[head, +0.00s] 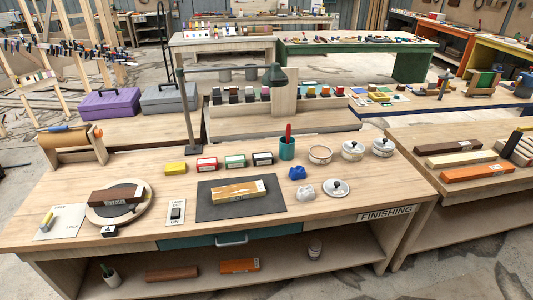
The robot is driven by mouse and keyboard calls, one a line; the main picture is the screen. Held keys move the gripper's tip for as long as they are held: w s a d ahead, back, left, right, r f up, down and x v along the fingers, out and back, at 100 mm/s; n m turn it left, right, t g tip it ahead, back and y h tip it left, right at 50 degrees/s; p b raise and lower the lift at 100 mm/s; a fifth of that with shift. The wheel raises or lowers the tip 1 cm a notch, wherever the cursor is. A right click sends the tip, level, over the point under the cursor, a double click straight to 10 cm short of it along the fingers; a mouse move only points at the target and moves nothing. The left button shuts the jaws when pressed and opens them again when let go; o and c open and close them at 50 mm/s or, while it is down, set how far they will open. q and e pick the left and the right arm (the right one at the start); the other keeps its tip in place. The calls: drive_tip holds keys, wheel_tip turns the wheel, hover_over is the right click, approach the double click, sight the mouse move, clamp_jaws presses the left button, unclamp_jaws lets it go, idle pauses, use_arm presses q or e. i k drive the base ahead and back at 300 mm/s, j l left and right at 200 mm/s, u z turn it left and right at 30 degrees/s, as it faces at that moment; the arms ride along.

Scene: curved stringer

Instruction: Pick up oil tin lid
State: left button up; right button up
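A round pale lid with a dark knob (336,188) lies on the wooden bench top (420,190), right of the dark mat. I take it to be the oil tin lid. A round open tin (320,154) stands behind it, with no lid on it. Two more round tins, a middle one (353,151) and a right one (383,147), stand beside the open tin, each topped by a dark knob. Neither of my grippers is in view.
A white lump (305,191) sits just left of the lid, with a blue lump (297,173) behind it. The dark mat (215,210) holds a wood-coloured block (238,190). A teal cup (287,150) stands behind. Bench room right of the lid is clear.

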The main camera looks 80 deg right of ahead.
sight(335, 188)
drive_tip(key=z, duration=3.35)
